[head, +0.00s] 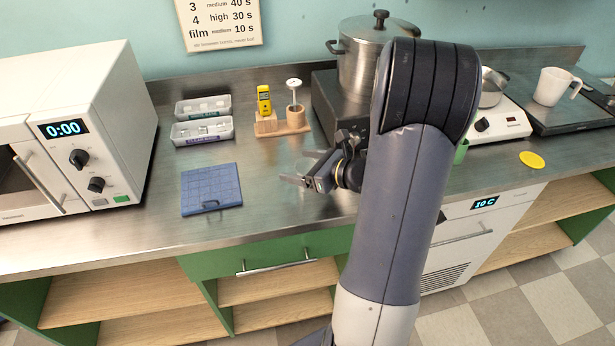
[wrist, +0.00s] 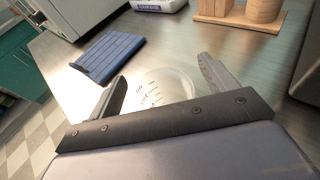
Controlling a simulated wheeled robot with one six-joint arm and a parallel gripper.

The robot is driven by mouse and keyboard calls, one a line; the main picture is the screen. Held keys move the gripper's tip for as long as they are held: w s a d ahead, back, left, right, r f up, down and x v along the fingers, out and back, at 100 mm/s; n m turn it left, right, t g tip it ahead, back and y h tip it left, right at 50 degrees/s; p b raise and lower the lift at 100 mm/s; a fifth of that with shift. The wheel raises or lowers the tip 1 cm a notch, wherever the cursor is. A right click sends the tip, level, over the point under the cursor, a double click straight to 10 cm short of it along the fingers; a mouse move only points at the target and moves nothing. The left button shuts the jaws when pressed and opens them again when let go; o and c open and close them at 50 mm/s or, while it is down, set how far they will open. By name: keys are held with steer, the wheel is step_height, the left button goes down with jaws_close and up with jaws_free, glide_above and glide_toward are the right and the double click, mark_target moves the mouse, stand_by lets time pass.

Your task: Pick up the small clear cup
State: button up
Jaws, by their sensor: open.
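The small clear cup (wrist: 172,88) stands on the steel counter, seen in the wrist view between my two fingers, with dark measuring marks on its side. Its lower part is hidden behind my gripper's body. In the head view a faint clear cup (head: 306,168) shows beside my gripper (head: 300,181), partly covered by it. My gripper is open, with one finger on either side of the cup in the wrist view (wrist: 160,85). I cannot tell whether the fingers touch it.
A blue mat (head: 211,188) lies left of the gripper. Behind are two labelled trays (head: 202,129), a wooden stand (head: 283,124) with a yellow device, and a large pot (head: 363,55). A microwave (head: 100,120) stands at the left. The counter's front edge is close.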

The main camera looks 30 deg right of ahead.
steer(key=shift+c, duration=0.3)
steer(key=c, duration=1)
